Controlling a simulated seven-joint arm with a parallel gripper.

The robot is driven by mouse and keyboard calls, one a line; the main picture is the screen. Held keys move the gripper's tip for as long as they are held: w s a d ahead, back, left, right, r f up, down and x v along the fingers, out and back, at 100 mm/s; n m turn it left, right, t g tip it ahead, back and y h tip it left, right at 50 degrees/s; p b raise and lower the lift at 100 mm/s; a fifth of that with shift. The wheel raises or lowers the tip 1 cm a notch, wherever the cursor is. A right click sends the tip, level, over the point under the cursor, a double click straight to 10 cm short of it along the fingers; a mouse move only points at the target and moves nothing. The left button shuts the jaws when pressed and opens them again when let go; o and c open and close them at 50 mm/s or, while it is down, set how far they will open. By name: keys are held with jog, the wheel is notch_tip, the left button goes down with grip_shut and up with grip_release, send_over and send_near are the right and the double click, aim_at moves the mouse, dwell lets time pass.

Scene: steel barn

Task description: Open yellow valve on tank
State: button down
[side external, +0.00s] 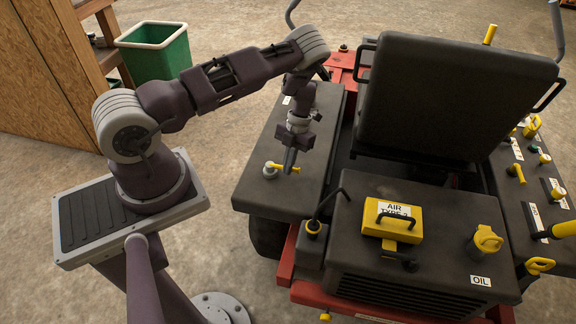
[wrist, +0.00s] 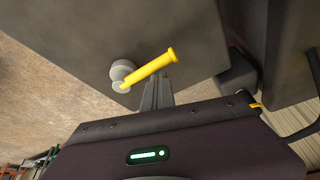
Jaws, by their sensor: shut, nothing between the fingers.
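The yellow valve handle (side external: 285,167) sits on a grey round fitting (side external: 269,172) on top of the dark tank (side external: 260,193) at the left of the vehicle. In the wrist view the yellow handle (wrist: 150,68) slants up to the right from its grey fitting (wrist: 121,74). My gripper (side external: 289,170) points down at the handle's free end, its fingers together. In the wrist view my fingers (wrist: 157,92) show just below the handle, with nothing between them. I cannot tell whether they touch the handle.
A black seat (side external: 450,95) stands right of the tank. A dark engine cover (side external: 440,225) carries a yellow air filter box (side external: 392,218) and a yellow oil cap (side external: 487,240). A thin black lever (side external: 325,205) rises near the tank's front right corner. A green bin (side external: 155,52) stands behind my arm.

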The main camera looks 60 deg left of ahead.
jog(key=shift+w+a, duration=0.1)
jog(key=shift+w, duration=0.05)
jog(key=s+d, duration=0.2)
jog(key=shift+s+d+r, duration=0.3)
jog(key=shift+r, duration=0.1)
jog(key=s+v, duration=0.1)
jog(key=v, duration=0.8)
jog(key=shift+a+r, duration=0.35)
jog(key=shift+r, duration=0.2)
jog(key=s+d+r+m+t, duration=0.1)
jog(key=d+r+m, duration=0.4)
jog(key=r, duration=0.4)
jog(key=s+d+r+m+t+h, duration=0.1)
jog(key=d+r+m+t, duration=0.1)
jog(key=d+r+m, duration=0.4)
jog(key=d+r+m+t, duration=0.1)
jog(key=d+r+m, duration=0.1)
jog(key=r+m, duration=0.7)
jog(key=s+d+r+m+t+y, duration=0.1)
jog(key=s+d+r+m+t, duration=0.1)
jog(key=s+r+m, duration=0.3)
jog(key=s+d+r+m+t+y, duration=0.1)
jog(key=s+r+m, duration=0.4)
jog(key=s+m, duration=0.8)
jog(key=d+m+t, duration=0.1)
jog(key=m+t, duration=0.1)
jog(key=m, duration=0.1)
jog(key=shift+r+y, duration=0.25)
jog(key=shift+y, duration=0.15)
